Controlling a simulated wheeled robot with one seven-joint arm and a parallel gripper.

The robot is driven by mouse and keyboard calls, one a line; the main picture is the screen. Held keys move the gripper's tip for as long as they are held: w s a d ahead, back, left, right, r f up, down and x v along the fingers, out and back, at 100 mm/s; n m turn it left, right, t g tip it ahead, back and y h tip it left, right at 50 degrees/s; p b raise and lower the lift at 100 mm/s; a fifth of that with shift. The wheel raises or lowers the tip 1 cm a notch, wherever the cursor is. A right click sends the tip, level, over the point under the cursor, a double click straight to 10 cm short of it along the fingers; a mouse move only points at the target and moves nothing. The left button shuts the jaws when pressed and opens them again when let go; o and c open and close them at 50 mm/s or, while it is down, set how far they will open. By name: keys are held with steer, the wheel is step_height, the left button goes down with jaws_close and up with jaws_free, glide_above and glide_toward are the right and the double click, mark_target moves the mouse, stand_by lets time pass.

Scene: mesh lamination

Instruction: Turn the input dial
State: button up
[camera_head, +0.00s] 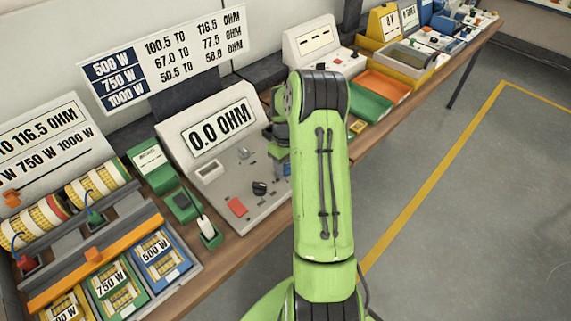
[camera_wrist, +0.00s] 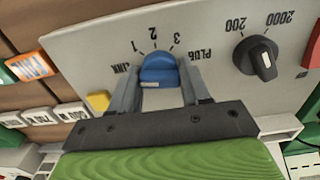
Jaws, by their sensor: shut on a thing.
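The input dial (camera_wrist: 158,68) is a blue knob on the grey front panel (camera_wrist: 90,55) of the meter. Marks LINK, 1, 2, 3 and PLUG run around it, upside down or tilted in the wrist view. My gripper (camera_wrist: 160,80) is shut on the dial, with one grey finger on each side of it. In the head view the meter (camera_head: 178,150) shows 0.0 OHM. There my green arm reaches over the panel's right part and hides most of the gripper and dial.
A black range knob (camera_wrist: 256,58) marked 200 and 2000 sits beside the dial. Wire coils and wattage trays (camera_head: 160,254) stand at left, green and orange trays (camera_head: 383,87) at right. The floor at right is clear.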

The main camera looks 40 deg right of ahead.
steer(key=m, duration=0.3)
steer(key=shift+m+b, duration=0.3)
steer(key=shift+b, duration=0.05)
steer(key=m, duration=0.4)
steer(key=shift+m+b, duration=0.3)
steer(key=m, duration=0.3)
steer(key=shift+m, duration=0.3)
steer(key=shift+r+m+b, duration=0.1)
steer(key=shift+m+b, duration=0.3)
steer(key=shift+m, duration=1.5)
steer(key=shift+w, duration=0.1)
steer(key=o, duration=1)
